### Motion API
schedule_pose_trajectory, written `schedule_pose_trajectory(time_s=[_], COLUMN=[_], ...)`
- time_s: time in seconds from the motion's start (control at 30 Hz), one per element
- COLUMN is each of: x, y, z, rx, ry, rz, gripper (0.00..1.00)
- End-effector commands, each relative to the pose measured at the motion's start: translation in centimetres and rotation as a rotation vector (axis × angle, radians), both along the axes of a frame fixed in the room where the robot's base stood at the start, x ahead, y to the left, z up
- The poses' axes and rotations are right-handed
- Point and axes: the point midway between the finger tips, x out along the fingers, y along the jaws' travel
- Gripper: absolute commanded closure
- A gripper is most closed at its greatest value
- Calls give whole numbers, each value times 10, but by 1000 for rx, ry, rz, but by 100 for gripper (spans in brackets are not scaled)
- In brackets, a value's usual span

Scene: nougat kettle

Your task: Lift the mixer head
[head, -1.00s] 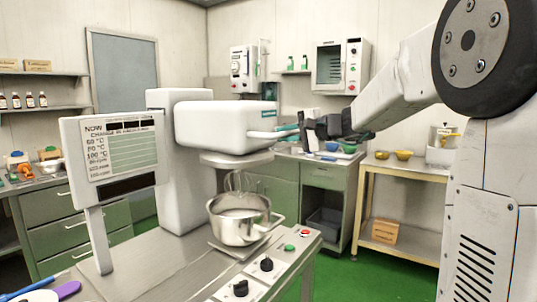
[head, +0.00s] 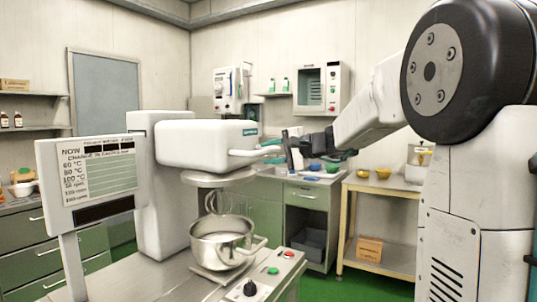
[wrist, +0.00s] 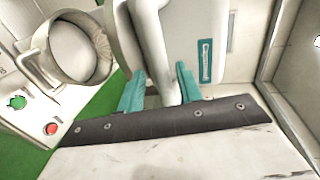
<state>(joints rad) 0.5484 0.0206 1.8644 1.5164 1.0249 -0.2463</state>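The white mixer head (head: 205,143) sits level above the steel bowl (head: 222,240), with the whisk (head: 226,203) hanging down into it. A pale handle (head: 248,153) sticks out from the head's right end; it also shows in the wrist view (wrist: 158,45). My gripper (head: 272,151) is at the outer end of this handle. In the wrist view, its two teal fingers (wrist: 162,78) stand apart, one on each side of the handle. A small gap shows beside the left finger, so the gripper looks open around the handle. Whether the right finger touches it is unclear.
A display panel (head: 100,178) stands left of the mixer. Buttons and knobs (head: 275,275) lie on the mixer base at front right. A green cabinet (head: 305,215) and a bench with yellow bowls (head: 362,173) stand behind. Green floor shows between them.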

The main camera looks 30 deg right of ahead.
Motion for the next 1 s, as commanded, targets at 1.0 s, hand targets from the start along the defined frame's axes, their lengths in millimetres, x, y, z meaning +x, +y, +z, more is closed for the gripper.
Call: schedule_pose_trajectory(time_s=[1.0], x=[-57], y=[-32], z=[13], rx=[2], ry=[1], rz=[-2], gripper=[65])
